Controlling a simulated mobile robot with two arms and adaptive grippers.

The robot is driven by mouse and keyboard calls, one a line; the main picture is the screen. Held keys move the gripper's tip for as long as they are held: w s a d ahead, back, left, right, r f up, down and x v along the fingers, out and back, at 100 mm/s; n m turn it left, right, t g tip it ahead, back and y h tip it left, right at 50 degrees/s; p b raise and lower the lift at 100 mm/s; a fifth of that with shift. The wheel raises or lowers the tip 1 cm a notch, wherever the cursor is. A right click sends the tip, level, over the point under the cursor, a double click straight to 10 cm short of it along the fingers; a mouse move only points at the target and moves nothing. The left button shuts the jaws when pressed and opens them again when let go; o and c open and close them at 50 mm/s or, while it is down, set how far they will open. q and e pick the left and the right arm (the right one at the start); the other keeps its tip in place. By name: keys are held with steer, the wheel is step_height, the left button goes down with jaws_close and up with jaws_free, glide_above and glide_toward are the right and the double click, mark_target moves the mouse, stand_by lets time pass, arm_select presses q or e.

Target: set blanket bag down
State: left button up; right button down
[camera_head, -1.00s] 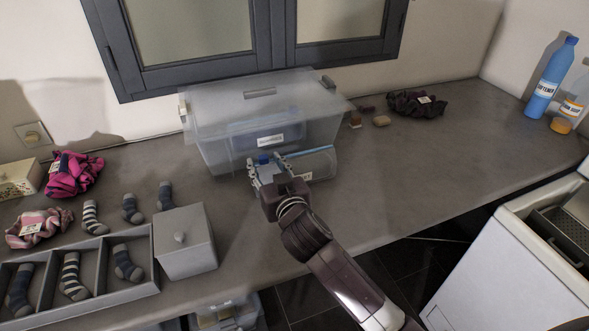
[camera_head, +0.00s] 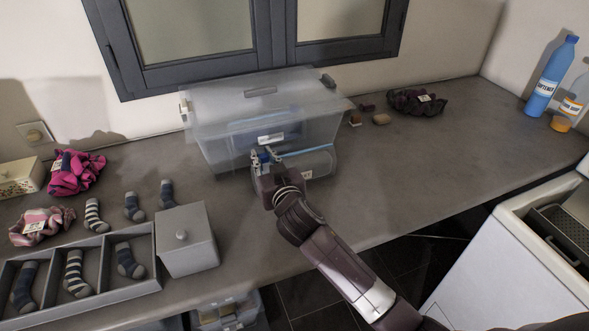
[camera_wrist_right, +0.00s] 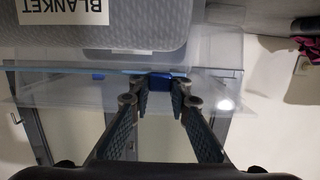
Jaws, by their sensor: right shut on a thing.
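The blanket bag (camera_head: 312,163) is a clear bag with grey contents and a blue top edge. It appears to sit on the counter (camera_head: 400,180), close against the front of the lidded clear bin (camera_head: 220,146). In the wrist view the bag (camera_wrist_right: 150,30) appears upside down, with a BLANKET label. My right gripper (camera_head: 267,156) is shut on the blue tab (camera_wrist_right: 168,82) at the bag's edge; the fingers (camera_wrist_right: 160,103) stand on either side of it. The arm partly hides the bag's left end in the head view. My left gripper is not in view.
Dark scrunchie (camera_head: 417,102) and small soap-like pieces (camera_head: 381,119) lie to the right. Bottles (camera_head: 551,78) stand far right. The counter right of the bag is clear.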

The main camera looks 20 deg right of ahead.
steer(key=shift+r, duration=0.2)
stand_by(0.4)
steer(key=shift+r, duration=0.2)
step_height(320, 180, up, 19)
steer(key=s+d+f+m+g+h, duration=0.1)
steer(key=s+d+f+m+h, duration=0.2)
steer(key=s+f, duration=0.4)
steer(key=s+f+m+g+h, duration=0.1)
steer(key=s+f+m+h, duration=0.3)
steer(key=f, duration=0.4)
steer(key=s+d+f+m+g+h, duration=0.1)
steer(key=s+h, duration=0.5)
steer(key=s, duration=1)
steer(key=d+m+g, duration=0.1)
steer(key=m+g, duration=0.1)
steer(key=g, duration=0.1)
steer(key=shift+s+d+f+m+h+b, duration=0.2)
steer(key=shift+f+m+h+b, duration=0.1)
steer(key=shift+f+m+b, duration=0.1)
steer(key=shift+f, duration=0.1)
